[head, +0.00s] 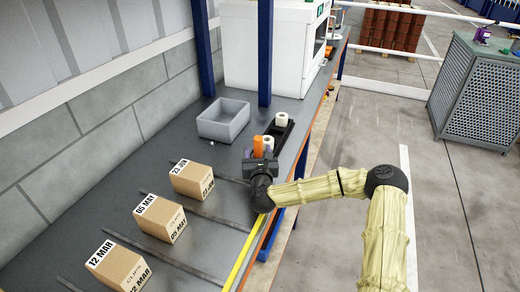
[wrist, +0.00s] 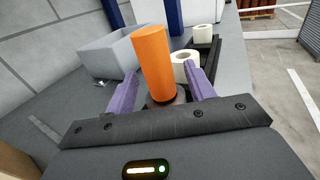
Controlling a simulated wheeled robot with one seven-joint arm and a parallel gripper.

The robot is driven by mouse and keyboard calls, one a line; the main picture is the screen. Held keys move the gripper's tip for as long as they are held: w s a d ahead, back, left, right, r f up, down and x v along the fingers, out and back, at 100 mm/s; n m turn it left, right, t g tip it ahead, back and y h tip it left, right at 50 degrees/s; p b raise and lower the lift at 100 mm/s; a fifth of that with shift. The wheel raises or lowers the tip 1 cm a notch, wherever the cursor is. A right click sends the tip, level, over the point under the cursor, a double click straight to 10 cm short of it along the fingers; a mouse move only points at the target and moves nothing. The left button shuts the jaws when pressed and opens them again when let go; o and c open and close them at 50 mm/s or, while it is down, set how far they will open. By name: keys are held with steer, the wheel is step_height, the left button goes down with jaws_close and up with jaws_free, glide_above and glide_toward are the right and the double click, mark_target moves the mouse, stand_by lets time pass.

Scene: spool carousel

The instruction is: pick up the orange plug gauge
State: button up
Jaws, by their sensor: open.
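The orange plug gauge (wrist: 153,62) is an upright orange cylinder on a dark base. In the wrist view it stands between the two purple fingers of my gripper (wrist: 161,90), which are apart with a gap visible around it. In the head view the orange top of the gauge (head: 258,146) shows just beyond my gripper (head: 260,157). The lower part of the gauge is partly hidden by the gripper body.
A black tray (head: 272,146) with white rolls (head: 281,118) is just behind the gauge. A grey bin (head: 223,119) stands to the left. Several cardboard boxes (head: 192,181) sit between dark rails on the bench. A blue post (head: 265,55) rises behind.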

steer(key=shift+w, duration=1.35)
jaws_close()
steer(key=shift+r, duration=0.1)
step_height(320, 180, up, 10)
stand_by(0.4)
